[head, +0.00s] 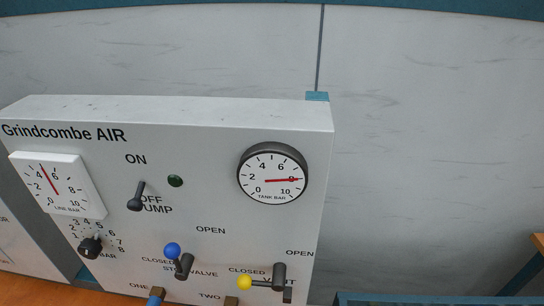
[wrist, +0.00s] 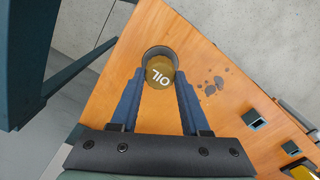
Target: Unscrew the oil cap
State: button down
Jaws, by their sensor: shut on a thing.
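The oil cap (wrist: 159,70) is a round, brownish-yellow disc marked "OIL" in white, the lettering turned nearly upside down. It sits in a dark round collar (wrist: 158,50) on an orange-brown wooden surface, in the wrist view. My gripper (wrist: 160,78) reaches down to it with its two blue fingers, one on each side of the cap, shut on it. The fingertips hide the cap's side edges. Neither the cap nor my gripper shows in the head view.
Dark oil spots (wrist: 214,83) mark the wood right of the cap. A dark square fitting (wrist: 255,120) stands further right. In the head view a white "Grindcombe AIR" panel (head: 200,118) carries a line gauge (head: 55,184), a tank gauge (head: 272,173), a switch and blue and yellow valve levers.

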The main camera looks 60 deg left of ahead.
jog(key=shift+r+p, duration=0.65)
jog(key=shift+p, duration=0.1)
dwell(0.3)
jog(key=shift+r+p, duration=0.95)
jog(key=shift+p, duration=0.05)
